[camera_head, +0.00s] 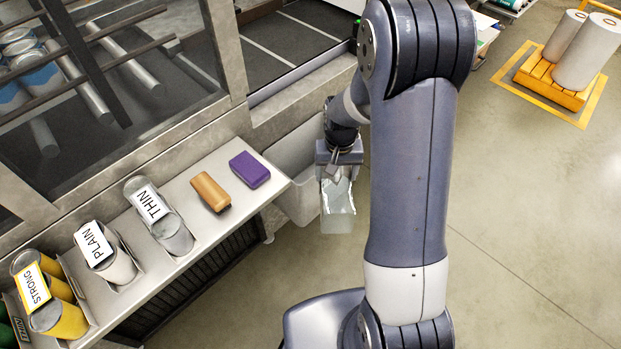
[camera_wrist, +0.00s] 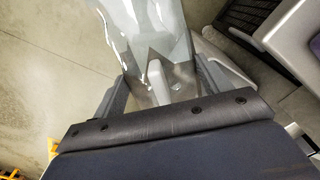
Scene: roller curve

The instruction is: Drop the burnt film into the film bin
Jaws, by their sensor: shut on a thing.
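My gripper (camera_head: 338,163) is shut on the burnt film, a clear, shiny, crumpled sheet (camera_head: 338,203). The film hangs below the jaws in the head view. In the wrist view it stretches away from between the fingers (camera_wrist: 165,92), with pale glossy folds (camera_wrist: 145,35). A pale grey open bin (camera_head: 292,182) stands against the machine, just left of the film, past the shelf's end. I see no label on it. My arm and gripper hide part of that area. The film's lower end shows over the bin's right side and the floor; I cannot tell its height.
A shelf (camera_head: 245,210) left of the bin holds a purple block (camera_head: 249,170), an orange-brown block (camera_head: 210,192) and labelled film rolls. The machine frame (camera_head: 235,60) rises behind. The floor (camera_head: 530,220) to the right is clear; large rolls stand on a yellow pallet (camera_head: 550,80).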

